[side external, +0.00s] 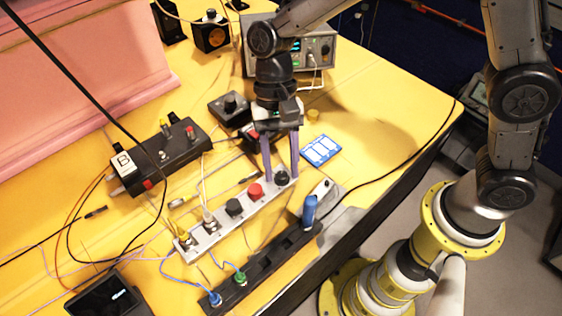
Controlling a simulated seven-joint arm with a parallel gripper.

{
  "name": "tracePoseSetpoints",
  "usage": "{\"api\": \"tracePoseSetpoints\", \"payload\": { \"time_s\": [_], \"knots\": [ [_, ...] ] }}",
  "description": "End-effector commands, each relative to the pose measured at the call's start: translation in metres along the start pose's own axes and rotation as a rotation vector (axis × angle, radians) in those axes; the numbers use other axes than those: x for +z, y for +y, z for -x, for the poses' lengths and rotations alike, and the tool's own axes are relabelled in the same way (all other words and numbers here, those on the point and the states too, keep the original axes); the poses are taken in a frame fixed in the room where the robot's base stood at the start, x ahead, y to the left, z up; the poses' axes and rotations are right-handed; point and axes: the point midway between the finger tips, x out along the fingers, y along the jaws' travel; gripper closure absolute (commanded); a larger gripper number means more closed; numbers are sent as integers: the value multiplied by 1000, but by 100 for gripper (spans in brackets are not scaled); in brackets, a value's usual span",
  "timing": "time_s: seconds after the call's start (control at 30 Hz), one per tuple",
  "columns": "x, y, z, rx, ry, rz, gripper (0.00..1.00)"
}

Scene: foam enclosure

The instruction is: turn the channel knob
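A light grey control strip (222,228) lies at a slant on the yellow table. A black knob (282,177) sits at its far right end, then a red knob (255,190), another black knob (234,207) and plugged-in cables toward the left. I see no readable label saying which is the channel knob. My gripper (281,179) points down over the right end of the strip. Its two purple fingers are apart, one on each side of the end black knob in this view. A gap shows at the left finger. Contact cannot be made out.
A black power strip (262,266) with blue and green plugs lies in front. A black box (160,157), a small black knob box (230,108) and an instrument (318,52) stand behind. A blue card (321,150) lies right. Cables cross the table.

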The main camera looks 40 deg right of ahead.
Motion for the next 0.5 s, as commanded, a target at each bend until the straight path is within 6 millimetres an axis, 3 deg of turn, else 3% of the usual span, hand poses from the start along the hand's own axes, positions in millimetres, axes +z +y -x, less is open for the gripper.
{"api": "tracePoseSetpoints", "payload": {
  "time_s": [0.03, 0.23, 0.5],
  "knots": [
    [0, 0, 0, 0, 0, 0, 65],
    [0, 0, 0, 0, 0, 0, 100],
    [0, 0, 1, 1, 0, 3, 100]
  ]
}}
